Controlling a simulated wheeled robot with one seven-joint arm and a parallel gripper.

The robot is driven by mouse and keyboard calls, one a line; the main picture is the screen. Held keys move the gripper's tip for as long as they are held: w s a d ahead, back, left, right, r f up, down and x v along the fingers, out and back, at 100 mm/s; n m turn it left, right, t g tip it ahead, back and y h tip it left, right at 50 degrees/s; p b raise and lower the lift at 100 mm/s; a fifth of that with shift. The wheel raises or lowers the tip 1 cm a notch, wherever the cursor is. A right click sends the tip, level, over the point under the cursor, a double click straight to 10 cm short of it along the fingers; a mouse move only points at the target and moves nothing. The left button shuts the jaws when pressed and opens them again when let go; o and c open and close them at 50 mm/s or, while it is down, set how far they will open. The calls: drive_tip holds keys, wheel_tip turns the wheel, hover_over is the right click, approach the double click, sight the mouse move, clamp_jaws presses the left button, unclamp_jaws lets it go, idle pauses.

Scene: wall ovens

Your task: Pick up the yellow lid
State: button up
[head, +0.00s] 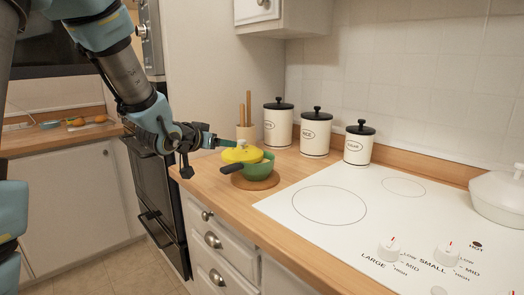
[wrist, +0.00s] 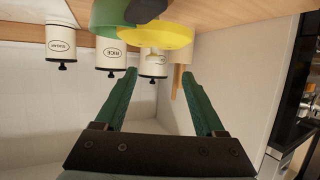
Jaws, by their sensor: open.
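The yellow lid (head: 236,156) has a small knob on top and sits on the green pot (head: 262,168), near the counter's left end. In the wrist view, which looks upside down, the lid (wrist: 158,36) shows at the top, with the green pot (wrist: 103,17) partly beside it. My gripper (wrist: 159,74) is open, its two green fingers apart with nothing held between them. In the head view my gripper (head: 213,139) is at the lid's left, close to knob height. I cannot tell whether a finger touches the lid.
The pot stands on a round wooden trivet (head: 257,182), its dark handle (head: 232,168) pointing left. A utensil holder (head: 246,132) and white canisters (head: 314,135) stand behind.

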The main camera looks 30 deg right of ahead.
sight(241, 140)
drive_tip(key=d, duration=0.1)
drive_tip(key=w+d, duration=0.1)
drive_tip(key=d, duration=0.1)
drive_tip(key=d+f+p, duration=0.1)
drive_tip(key=shift+w+d, duration=0.35)
drive_tip(key=shift+w+d+f, duration=0.2)
drive_tip(key=shift+w+d, duration=0.15)
drive_tip(key=shift+d, duration=0.15)
drive_tip(key=p+x, duration=0.1)
drive_tip(key=x, duration=0.1)
drive_tip(key=p+x, duration=0.1)
drive_tip(key=shift+w+d+r, duration=0.25)
drive_tip(key=shift+w+d, duration=0.05)
drive_tip(key=shift+d, duration=0.15)
drive_tip(key=shift+w+d+f, duration=0.3)
drive_tip(key=shift+w+d, duration=0.05)
drive_tip(key=shift+d, duration=0.1)
drive_tip(key=shift+c, duration=0.4)
clamp_jaws()
